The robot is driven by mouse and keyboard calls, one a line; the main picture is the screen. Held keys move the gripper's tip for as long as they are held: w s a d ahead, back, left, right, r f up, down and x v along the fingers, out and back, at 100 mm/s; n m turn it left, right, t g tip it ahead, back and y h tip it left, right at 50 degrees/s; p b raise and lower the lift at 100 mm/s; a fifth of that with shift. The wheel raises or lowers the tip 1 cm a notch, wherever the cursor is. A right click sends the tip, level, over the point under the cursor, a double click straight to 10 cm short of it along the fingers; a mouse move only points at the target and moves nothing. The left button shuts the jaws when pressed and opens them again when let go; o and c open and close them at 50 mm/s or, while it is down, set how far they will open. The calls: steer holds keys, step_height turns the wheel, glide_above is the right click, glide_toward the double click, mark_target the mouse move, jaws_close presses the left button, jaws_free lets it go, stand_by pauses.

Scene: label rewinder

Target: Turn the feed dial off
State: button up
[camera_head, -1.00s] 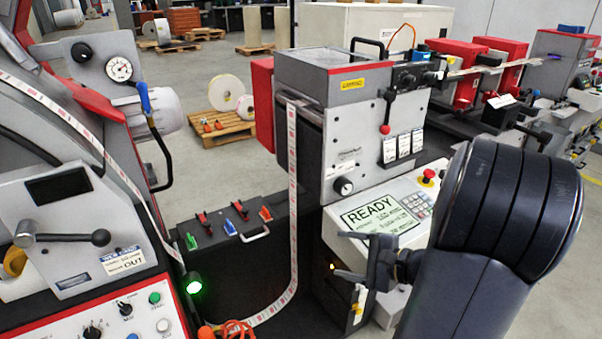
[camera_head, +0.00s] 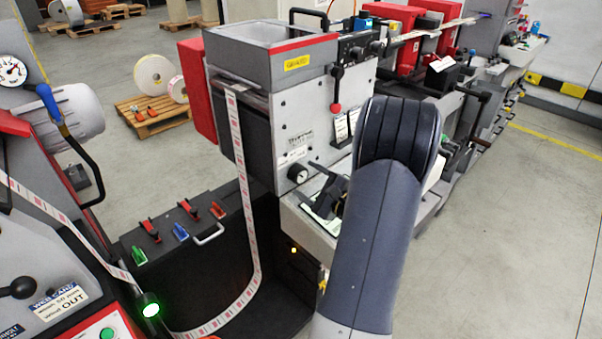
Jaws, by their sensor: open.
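A small round black-and-white dial (camera_head: 298,172) sits low on the grey front of the label machine (camera_head: 320,120). Its marking is too small to read, so I cannot tell whether it is the feed dial or how it is set. My dark gripper (camera_head: 322,197) is open, just below and right of this dial in the picture, over the machine's sloping panel. I see no contact with the dial. My arm hides part of the gripper and much of the panel, including most of its screen.
A printed label web (camera_head: 243,180) hangs in a loop left of the machine. A black box (camera_head: 180,260) with coloured clips and a handle stands beside it. A lit green lamp (camera_head: 149,305) is at lower left. Open floor (camera_head: 520,220) lies to the right.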

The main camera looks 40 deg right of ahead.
steer(key=shift+w+a, duration=0.1)
steer(key=shift+w, duration=1.35)
steer(key=c, duration=1)
steer(key=shift+m, duration=0.3)
steer(key=m, duration=0.3)
steer(key=shift+b, duration=0.3)
steer(key=shift+m, duration=2)
